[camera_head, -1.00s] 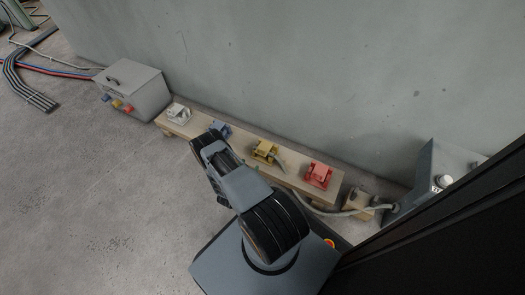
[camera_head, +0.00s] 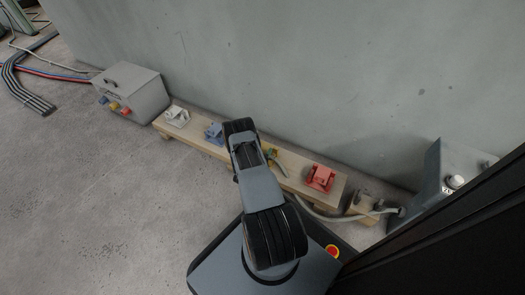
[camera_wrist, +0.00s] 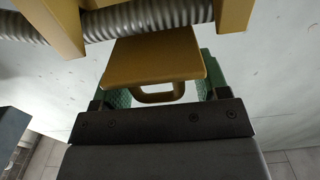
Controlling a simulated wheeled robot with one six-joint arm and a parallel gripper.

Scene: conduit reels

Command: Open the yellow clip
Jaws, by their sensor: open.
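The yellow clip (camera_wrist: 152,62) fills the top of the wrist view. Its flat plate with a loop-shaped handle (camera_wrist: 160,94) points down towards me. A grey ribbed conduit (camera_wrist: 150,18) runs across the clip between its upright sides. My gripper (camera_wrist: 160,88) is open, with a green-padded finger on each side of the plate and handle. I cannot tell whether the pads touch it. In the head view the yellow clip is mostly hidden behind my arm, with a small part (camera_head: 271,152) showing at the arm's right edge.
A wooden beam (camera_head: 190,137) along the wall also carries a white clip (camera_head: 177,116), a blue clip (camera_head: 214,132) and a red clip (camera_head: 320,178). A grey box (camera_head: 135,90) stands at the left end. Another grey box (camera_head: 440,175) stands at the right.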

